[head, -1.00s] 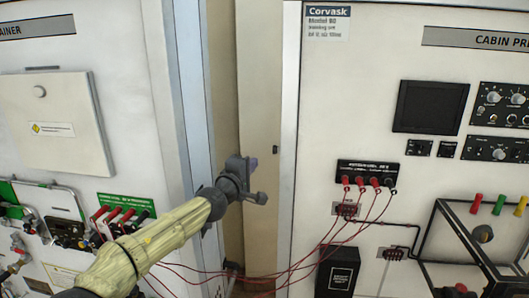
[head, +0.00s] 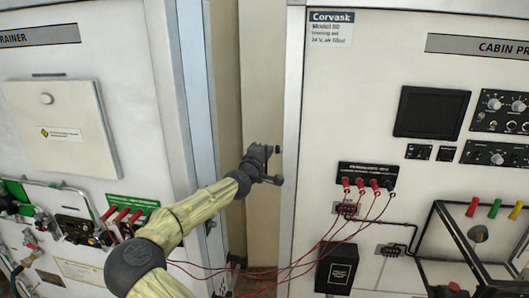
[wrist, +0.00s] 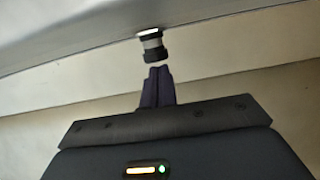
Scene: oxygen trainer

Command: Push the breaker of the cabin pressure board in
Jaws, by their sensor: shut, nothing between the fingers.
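The cabin pressure board (head: 345,105) is the white cabinet on the right in the head view. A small black knob, which appears to be its breaker (head: 278,149), sticks out at its left side. In the wrist view the breaker (wrist: 153,47) is a dark round cap on a ribbed grey stem with a bright white collar at the panel edge. My gripper (head: 269,152) is beside it in the head view. In the wrist view my gripper (wrist: 160,70) has its dark purple fingers shut together and empty, just short of the cap. A small gap seems to remain; contact is not clear.
Red cables (head: 300,268) hang between the two cabinets below my arm. The left trainer cabinet (head: 120,60) stands close on the other side of a narrow gap with a beige back wall (head: 257,80). A black box (head: 337,270) sits low on the right board.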

